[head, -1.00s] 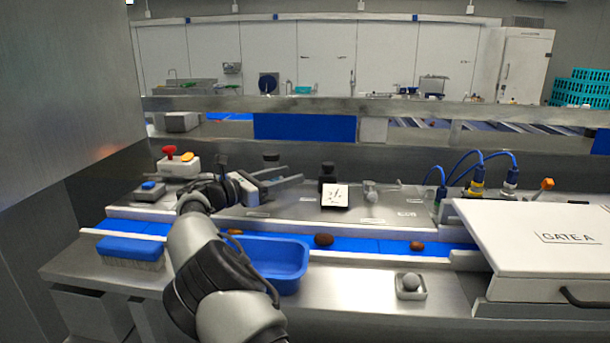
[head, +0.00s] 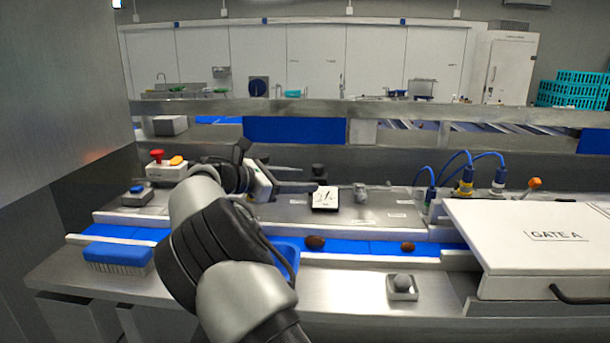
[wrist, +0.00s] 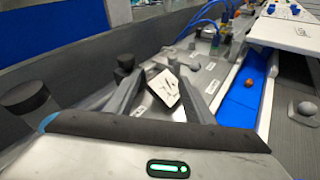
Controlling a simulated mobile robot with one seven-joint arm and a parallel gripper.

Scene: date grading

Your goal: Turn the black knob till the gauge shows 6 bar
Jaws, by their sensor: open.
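A black knob (head: 318,170) stands upright on the steel panel just behind the tilted white gauge (head: 325,198). In the wrist view the knob (wrist: 125,62) is beyond the left finger, and the gauge (wrist: 163,86) shows between the fingers. The gauge has dark marks, but its reading is too small to tell. My gripper (head: 307,178) is open and empty, reaching right over the panel, left of the gauge and knob. A second, larger-looking black cap (wrist: 25,93) is at the wrist view's left; my arm seems to hide it in the head view.
The blue belt (head: 360,247) carries brown dates in front. The white Gate A cover (head: 530,225) and blue cables (head: 450,165) are at right.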

